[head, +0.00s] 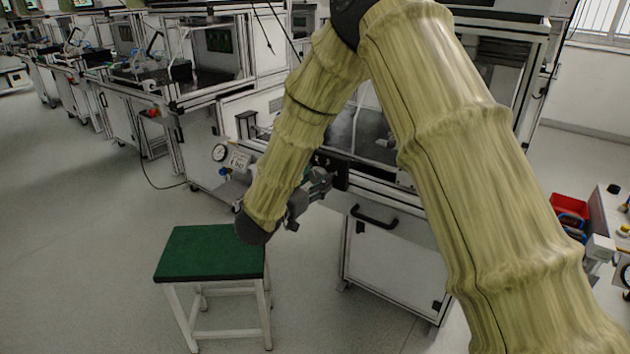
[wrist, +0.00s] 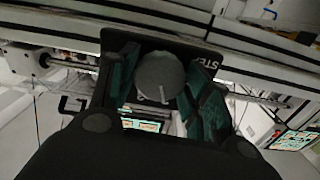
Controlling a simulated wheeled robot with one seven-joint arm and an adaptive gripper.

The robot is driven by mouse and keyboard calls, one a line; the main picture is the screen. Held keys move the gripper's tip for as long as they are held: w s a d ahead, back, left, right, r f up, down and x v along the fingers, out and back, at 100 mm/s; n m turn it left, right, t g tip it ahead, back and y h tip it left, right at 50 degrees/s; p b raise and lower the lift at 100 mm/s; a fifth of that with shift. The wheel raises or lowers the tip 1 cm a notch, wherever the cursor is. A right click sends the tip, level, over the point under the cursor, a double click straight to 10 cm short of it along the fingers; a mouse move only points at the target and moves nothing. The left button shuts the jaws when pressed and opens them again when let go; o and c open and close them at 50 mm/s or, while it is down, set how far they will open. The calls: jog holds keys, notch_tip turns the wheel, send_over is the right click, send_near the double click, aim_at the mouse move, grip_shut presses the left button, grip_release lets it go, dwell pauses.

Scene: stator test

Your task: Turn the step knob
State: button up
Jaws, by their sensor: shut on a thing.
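The step knob (wrist: 160,75) is a round grey knob with a light pointer line, in the middle of the wrist view. It sits on a black plate (wrist: 203,61) whose white lettering is partly covered and begins "STE". My gripper (wrist: 160,84) has its dark green fingers on both sides of the knob and is shut on it. The pointer line points down and slightly right in the wrist view. In the head view my gripper (head: 312,190) reaches the front of the workstation (head: 392,252), and the knob is hidden there.
A green-topped stool (head: 210,252) stands below and left of my gripper. A pressure gauge (head: 220,152) is on the workstation front to the left. A black handle (head: 374,217) juts out to the right. A red bin (head: 570,208) is far right. Floor at left is open.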

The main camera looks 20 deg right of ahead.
jog(key=o, duration=1)
jog(key=shift+o, duration=0.2)
jog(key=shift+a, duration=0.1)
jog(key=v, duration=1.2)
